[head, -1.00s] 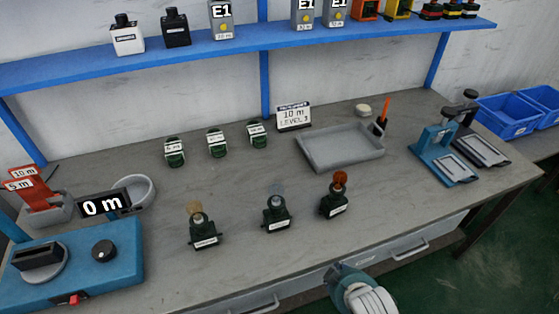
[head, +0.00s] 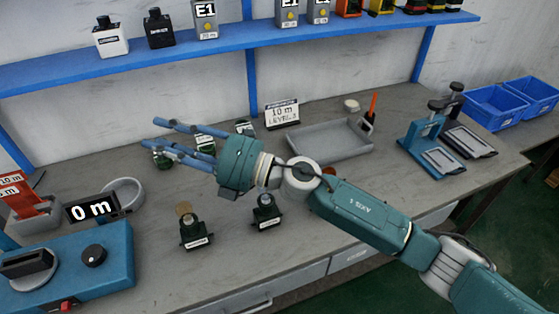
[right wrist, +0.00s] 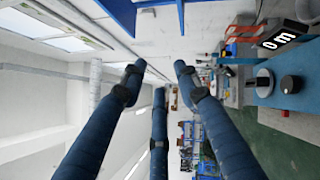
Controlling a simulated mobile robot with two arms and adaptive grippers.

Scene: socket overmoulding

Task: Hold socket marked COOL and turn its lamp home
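Two dark green sockets with white labels stand upright on the bench in the head view. The left socket (head: 195,235) has a dull yellow lamp (head: 184,210) on top. The middle socket (head: 266,214) stands below my right wrist, its lamp hard to make out. A third socket, with an orange-red lamp in the earlier frame, is now hidden behind my right arm. I cannot read which label says COOL. My right gripper (head: 172,138) is open and empty above the bench, its fingers pointing left. Its spread fingers show in the right wrist view (right wrist: 159,82). My left gripper is out of view.
Several small green parts, one of them (head: 163,157), stand behind my right gripper, partly covered. A blue device (head: 115,260) with a knob and a "0 m" display (head: 92,205) is at left. A grey tray (head: 350,150) and blue press (head: 425,140) are at right. A shelf (head: 220,48) runs above.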

